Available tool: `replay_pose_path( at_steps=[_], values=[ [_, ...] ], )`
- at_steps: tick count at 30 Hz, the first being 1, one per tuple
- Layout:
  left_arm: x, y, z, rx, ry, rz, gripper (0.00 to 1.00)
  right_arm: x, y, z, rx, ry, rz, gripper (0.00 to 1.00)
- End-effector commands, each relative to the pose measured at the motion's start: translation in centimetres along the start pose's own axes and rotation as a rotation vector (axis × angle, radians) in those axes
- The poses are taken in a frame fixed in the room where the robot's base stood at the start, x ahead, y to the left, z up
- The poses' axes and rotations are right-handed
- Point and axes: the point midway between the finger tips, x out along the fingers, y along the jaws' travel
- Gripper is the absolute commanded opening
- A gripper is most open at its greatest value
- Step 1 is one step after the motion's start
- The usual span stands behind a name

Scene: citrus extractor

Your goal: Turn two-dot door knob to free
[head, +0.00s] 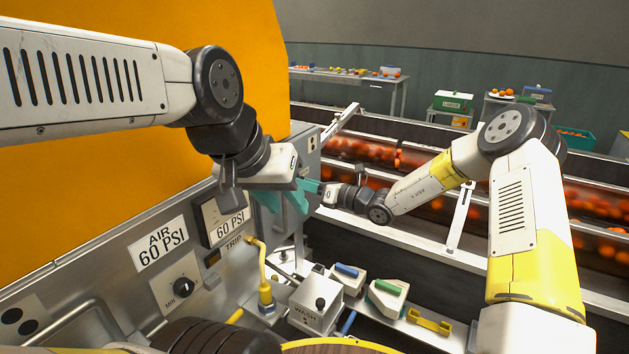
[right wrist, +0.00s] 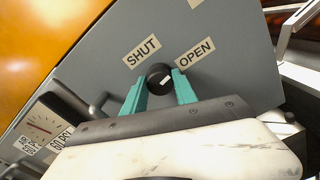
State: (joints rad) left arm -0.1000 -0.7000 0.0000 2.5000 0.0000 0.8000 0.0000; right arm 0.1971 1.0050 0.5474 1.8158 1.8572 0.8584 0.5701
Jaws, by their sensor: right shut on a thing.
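In the right wrist view, a round black knob (right wrist: 159,79) with a short white mark sits on a grey panel between a SHUT label (right wrist: 142,51) and an OPEN label (right wrist: 195,53). The mark slants toward the upper right. My right gripper (right wrist: 160,88) is shut on this knob, one teal finger on each side. In the head view my right gripper (head: 312,187) reaches the grey cabinet's edge, its tips partly hidden. My left gripper (head: 281,202) hangs in front of the panel with teal fingers apart, empty.
The steel panel carries a MIN dial (head: 181,287), a gauge (head: 222,215) and a yellow hose (head: 262,270). A WASH box (head: 316,303) stands below. Conveyors with oranges (head: 400,160) run behind.

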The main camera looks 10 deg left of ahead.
Motion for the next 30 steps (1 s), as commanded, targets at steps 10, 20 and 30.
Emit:
replay_pose_path(
  at_steps=[10, 20, 30],
  values=[
    [0.00, 0.00, 0.00, 0.000, 0.000, 0.000, 0.36, -0.04, -0.09, -0.05, 0.156, 0.001, -0.002, 0.00],
    [0.00, 0.00, 0.00, 0.000, 0.000, 0.000, 0.36, -0.04, -0.10, -0.04, 0.191, 0.001, -0.002, 0.00],
    [0.00, 0.00, 0.00, 0.000, 0.000, 0.000, 0.36, -0.04, -0.09, -0.04, 0.191, 0.000, -0.002, 0.48]
  ],
)
